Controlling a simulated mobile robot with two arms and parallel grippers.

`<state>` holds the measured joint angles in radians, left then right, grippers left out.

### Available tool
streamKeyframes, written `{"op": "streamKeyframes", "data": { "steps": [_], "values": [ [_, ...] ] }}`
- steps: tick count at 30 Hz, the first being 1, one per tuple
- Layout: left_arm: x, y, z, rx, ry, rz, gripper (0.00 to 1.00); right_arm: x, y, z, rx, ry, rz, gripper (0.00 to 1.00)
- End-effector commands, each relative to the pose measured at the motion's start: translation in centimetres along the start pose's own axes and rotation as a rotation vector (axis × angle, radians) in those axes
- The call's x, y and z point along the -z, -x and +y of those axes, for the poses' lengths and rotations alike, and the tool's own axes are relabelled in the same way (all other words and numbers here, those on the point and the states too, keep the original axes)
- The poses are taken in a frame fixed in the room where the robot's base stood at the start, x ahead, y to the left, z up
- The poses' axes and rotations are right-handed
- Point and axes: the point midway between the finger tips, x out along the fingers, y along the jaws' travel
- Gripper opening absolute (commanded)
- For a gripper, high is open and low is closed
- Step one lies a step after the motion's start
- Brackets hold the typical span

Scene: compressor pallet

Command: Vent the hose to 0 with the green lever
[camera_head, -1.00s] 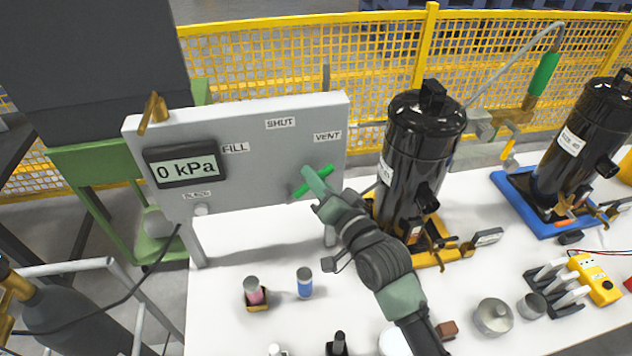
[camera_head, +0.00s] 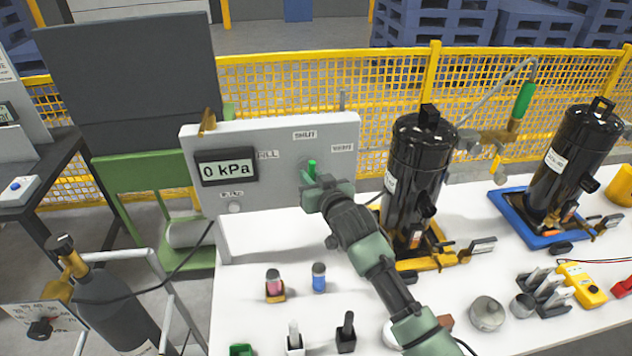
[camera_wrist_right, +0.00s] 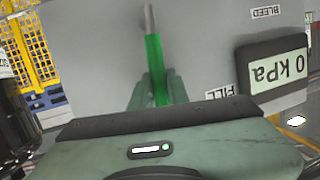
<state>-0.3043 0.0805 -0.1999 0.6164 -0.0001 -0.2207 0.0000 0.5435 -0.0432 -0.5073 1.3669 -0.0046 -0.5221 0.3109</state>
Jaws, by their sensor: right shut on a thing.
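The grey panel (camera_head: 270,205) carries a display (camera_head: 228,167) reading 0 kPa and labels FILL, SHUT, VENT and BLEED. The green lever (camera_head: 312,167) is on its right half and stands nearly upright, its visible end toward the SHUT label (camera_head: 305,135). My right gripper (camera_head: 312,182) is at the panel front, shut on the lever and hiding its lower part. In the right wrist view the green lever (camera_wrist_right: 153,55) runs between the fingers, and the display (camera_wrist_right: 275,67) appears upside down. My left gripper is not in view.
A black compressor (camera_head: 418,165) stands close right of the panel, with another (camera_head: 575,165) on a blue base farther right. Small bottles (camera_head: 319,278) and tools stand on the white table (camera_head: 245,315) below. A gas cylinder (camera_head: 110,300) stands at left.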

Motion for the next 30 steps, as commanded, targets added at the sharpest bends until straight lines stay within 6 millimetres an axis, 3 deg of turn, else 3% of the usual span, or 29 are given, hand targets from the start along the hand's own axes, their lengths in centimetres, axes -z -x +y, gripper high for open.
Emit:
{"op": "streamKeyframes", "data": {
  "steps": [8, 21, 22, 24, 30],
  "values": [
    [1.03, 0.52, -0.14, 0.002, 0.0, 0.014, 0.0, 0.08, -0.23, -0.59, -0.015, 0.069, -0.014, 0.0],
    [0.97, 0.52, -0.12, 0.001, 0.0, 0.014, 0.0, 0.02, -0.25, -0.63, -0.018, 0.077, -0.016, 0.0],
    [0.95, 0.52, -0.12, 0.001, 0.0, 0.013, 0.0, 0.01, -0.25, -0.63, -0.018, 0.077, -0.016, 0.19],
    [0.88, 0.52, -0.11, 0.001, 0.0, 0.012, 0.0, 0.01, -0.25, -0.63, -0.018, 0.077, -0.016, 0.38],
    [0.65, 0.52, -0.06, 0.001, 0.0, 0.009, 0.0, 0.0, -0.25, -0.61, -0.018, 0.077, -0.016, 0.38]
  ]
}}
